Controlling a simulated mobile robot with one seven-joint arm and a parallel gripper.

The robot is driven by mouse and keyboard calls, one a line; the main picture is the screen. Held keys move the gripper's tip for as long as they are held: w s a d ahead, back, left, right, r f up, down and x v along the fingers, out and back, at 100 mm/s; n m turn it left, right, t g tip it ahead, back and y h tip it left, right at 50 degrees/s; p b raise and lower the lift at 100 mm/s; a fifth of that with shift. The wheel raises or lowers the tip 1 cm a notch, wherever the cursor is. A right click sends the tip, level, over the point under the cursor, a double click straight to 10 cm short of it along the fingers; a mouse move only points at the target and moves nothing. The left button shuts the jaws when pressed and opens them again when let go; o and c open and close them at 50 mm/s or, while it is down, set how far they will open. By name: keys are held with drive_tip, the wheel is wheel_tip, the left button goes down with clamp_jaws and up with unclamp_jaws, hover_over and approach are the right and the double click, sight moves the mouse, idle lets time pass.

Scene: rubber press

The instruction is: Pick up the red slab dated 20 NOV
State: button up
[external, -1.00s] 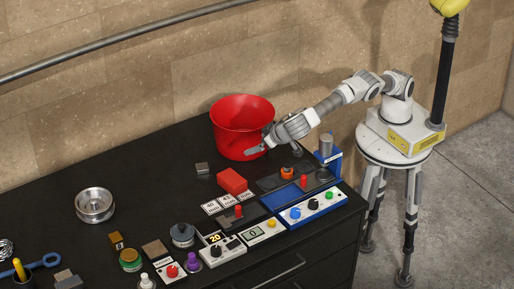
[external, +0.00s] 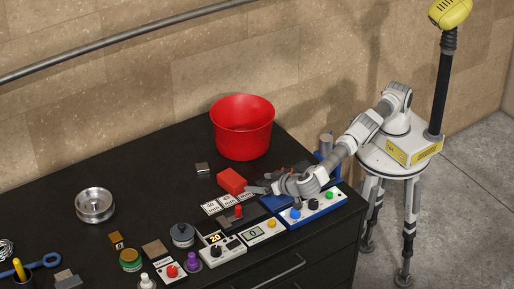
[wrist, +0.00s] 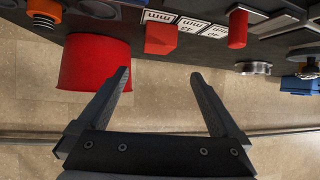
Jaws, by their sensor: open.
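A red block (external: 231,180) lies on the black bench behind the white "mm" cards. It also shows in the wrist view (wrist: 160,39), ahead of and between my fingertips. No date is legible on it, so I cannot tell whether it is the slab dated 20 NOV. My gripper (external: 256,189) is just right of the block in the external view. In the wrist view my gripper (wrist: 158,76) has its fingers wide apart with nothing between them.
A red bucket (external: 242,132) stands behind the block. White cards (external: 222,204) and a dark device with a red knob (external: 239,211) lie in front. A blue-and-white control panel (external: 318,206) is under my arm.

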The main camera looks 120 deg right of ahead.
approach(233, 178)
drive_tip(key=x, duration=0.3)
drive_tip(key=shift+w+a+f, duration=0.1)
drive_tip(key=shift+w+f, duration=0.05)
drive_tip(key=shift+w, duration=0.05)
drive_tip(key=shift+x, duration=2.6)
drive_tip(key=shift+s, duration=0.2)
drive_tip(key=c, duration=1.6)
